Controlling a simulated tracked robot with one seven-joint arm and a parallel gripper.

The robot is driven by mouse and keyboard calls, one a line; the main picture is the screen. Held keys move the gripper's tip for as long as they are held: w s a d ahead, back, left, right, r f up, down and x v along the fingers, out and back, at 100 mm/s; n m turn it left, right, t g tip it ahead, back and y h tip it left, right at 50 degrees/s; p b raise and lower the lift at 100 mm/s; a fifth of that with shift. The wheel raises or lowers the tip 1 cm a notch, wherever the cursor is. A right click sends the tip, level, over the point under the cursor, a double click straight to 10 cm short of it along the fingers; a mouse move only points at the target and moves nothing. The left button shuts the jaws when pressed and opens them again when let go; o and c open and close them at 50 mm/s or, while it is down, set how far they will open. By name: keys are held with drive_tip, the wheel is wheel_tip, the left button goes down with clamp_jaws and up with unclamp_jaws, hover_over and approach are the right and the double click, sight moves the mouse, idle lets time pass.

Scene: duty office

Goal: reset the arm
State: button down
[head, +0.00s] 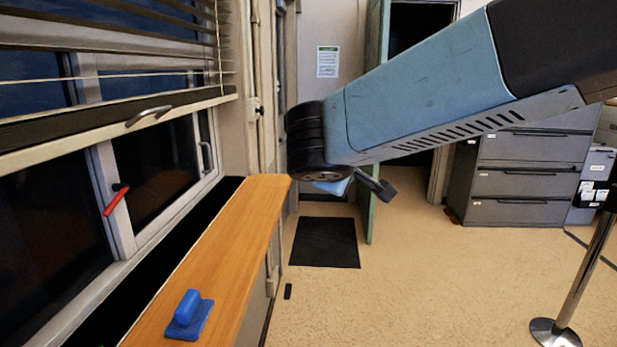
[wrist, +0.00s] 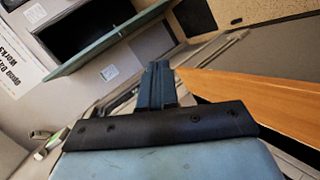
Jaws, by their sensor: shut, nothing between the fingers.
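My arm reaches in from the upper right of the head view, held up in the air across the room. My gripper is mostly hidden behind the arm's end in the head view. In the wrist view my gripper (wrist: 158,82) shows with its fingers together and nothing between them. It points away from the camera and touches nothing that I can see. The wooden sill (head: 232,250) lies to its left in the head view, and the same sill shows at the right of the wrist view (wrist: 250,98).
A blue scrubber (head: 188,314) sits on the near part of the sill. Windows with a blind (head: 110,60) line the left. A grey filing cabinet (head: 520,170) stands at the right, a metal post (head: 583,270) in front of it. A dark mat (head: 325,243) lies on open floor.

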drive_tip(key=s+d+f+m+g+y, duration=0.2)
drive_tip(key=s+d+m+g, duration=0.1)
drive_tip(key=s+d+m, duration=0.2)
drive_tip(key=s+d+f+m+g+y, duration=0.2)
drive_tip(key=s+d+m, duration=0.4)
drive_tip(key=s+d, duration=0.3)
drive_tip(key=shift+s+d+f+g, duration=0.15)
drive_tip(key=shift+d+f+g, duration=0.45)
drive_tip(key=shift+d, duration=0.55)
drive_tip(key=shift+a+f, duration=0.1)
